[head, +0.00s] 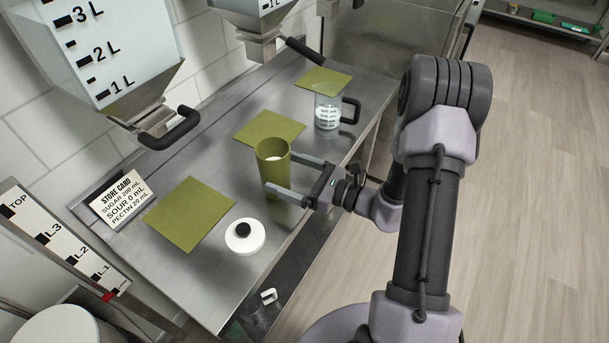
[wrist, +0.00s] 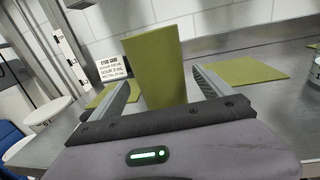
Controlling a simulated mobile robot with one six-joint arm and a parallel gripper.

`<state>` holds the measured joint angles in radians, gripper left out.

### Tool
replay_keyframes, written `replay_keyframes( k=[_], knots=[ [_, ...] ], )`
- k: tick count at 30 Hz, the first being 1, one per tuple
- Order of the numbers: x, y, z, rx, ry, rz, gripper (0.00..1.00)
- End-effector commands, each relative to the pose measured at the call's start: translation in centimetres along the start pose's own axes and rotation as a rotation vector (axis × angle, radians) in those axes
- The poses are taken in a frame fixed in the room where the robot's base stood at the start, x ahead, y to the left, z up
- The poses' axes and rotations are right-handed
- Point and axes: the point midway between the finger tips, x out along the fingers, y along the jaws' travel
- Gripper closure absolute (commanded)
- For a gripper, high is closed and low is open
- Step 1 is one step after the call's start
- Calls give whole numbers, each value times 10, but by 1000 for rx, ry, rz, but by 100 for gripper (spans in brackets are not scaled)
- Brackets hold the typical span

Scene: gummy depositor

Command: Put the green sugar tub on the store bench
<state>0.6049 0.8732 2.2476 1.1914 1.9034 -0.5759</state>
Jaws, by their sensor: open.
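The green tub (head: 274,152) is an olive-green cylinder with something white inside, upright on the steel bench (head: 220,270) near its front edge. My gripper (head: 282,173) is open and reaches in from the right, with its fingers at either side of the tub. In the wrist view the tub (wrist: 152,65) stands between the two fingers, with visible gaps to them. Its lower part is hidden there by the gripper body. A store card (head: 123,200) stands at the bench's left back and reads sugar 200 mL, sour 0 mL, pectin 20 mL.
Green mats lie at the left (head: 190,214), middle (head: 269,128) and far end (head: 323,79). A white lid (head: 245,241) with a black knob lies in front of the left mat. A glass jug (head: 327,112) stands beyond the tub. A hopper (head: 110,60) with a black handle overhangs the back.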

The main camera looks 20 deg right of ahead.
Motion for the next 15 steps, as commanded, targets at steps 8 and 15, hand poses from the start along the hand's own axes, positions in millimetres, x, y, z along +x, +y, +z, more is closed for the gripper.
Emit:
replay_keyframes(
  k=[8,15],
  knots=[
    [-69,-1,2,1,0,-5,9],
    [-64,38,32,-120,63,195,9]
  ],
)
